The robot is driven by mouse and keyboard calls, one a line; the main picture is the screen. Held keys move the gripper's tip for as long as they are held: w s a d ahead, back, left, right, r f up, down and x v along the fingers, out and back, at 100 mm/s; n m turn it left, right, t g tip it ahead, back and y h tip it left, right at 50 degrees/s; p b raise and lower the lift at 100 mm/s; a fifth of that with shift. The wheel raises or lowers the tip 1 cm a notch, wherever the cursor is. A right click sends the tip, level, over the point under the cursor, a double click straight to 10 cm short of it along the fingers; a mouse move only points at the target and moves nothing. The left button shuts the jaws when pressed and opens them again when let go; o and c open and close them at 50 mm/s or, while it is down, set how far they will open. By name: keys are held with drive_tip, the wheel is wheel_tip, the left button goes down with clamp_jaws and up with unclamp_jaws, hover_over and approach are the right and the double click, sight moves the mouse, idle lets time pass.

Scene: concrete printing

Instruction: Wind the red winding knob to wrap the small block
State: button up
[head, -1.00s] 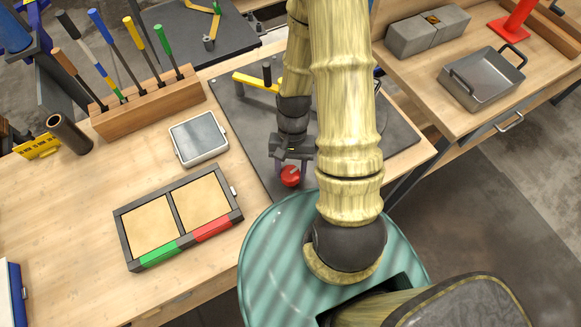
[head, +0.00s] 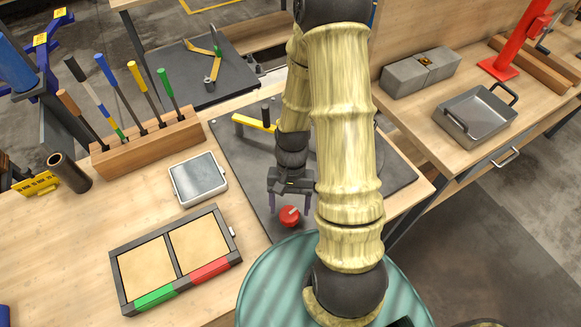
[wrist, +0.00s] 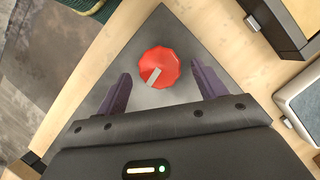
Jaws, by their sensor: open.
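The red winding knob (head: 289,216) sits on the near corner of a dark grey plate (head: 236,150) on the wooden bench. In the wrist view the red knob (wrist: 159,67) has a faceted rim and a pale pointer mark aimed toward the lower left. My gripper (head: 291,206) is open and empty above the knob, its fingers spread to either side of it. In the wrist view my gripper (wrist: 163,90) shows two purple fingers apart, with the knob lying ahead between their lines. The small block is not visible; my arm covers much of the plate.
A yellow bar and black post (head: 266,118) stand on the plate behind my gripper. To the left are a grey-lidded box (head: 198,178), a two-part tray (head: 122,275) and a wooden tool rack (head: 150,143). A metal pan (head: 475,115) is on the right bench.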

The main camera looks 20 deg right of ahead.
drive_tip(key=v, duration=1.5)
drive_tip(key=shift+r, duration=0.3)
drive_tip(key=a+n+t, duration=0.1)
drive_tip(key=n+t, duration=0.1)
drive_tip(key=s+a+r+n+t+h, duration=0.1)
drive_tip(key=n+t, duration=0.1)
drive_tip(key=a+r+n+t+h, duration=0.1)
drive_tip(key=a+t, duration=0.1)
drive_tip(key=shift+s+r+n+t, duration=0.2)
drive_tip(key=shift+s+n+t, duration=0.1)
drive_tip(key=shift+s+n, duration=0.1)
idle(0.4)
idle(0.8)
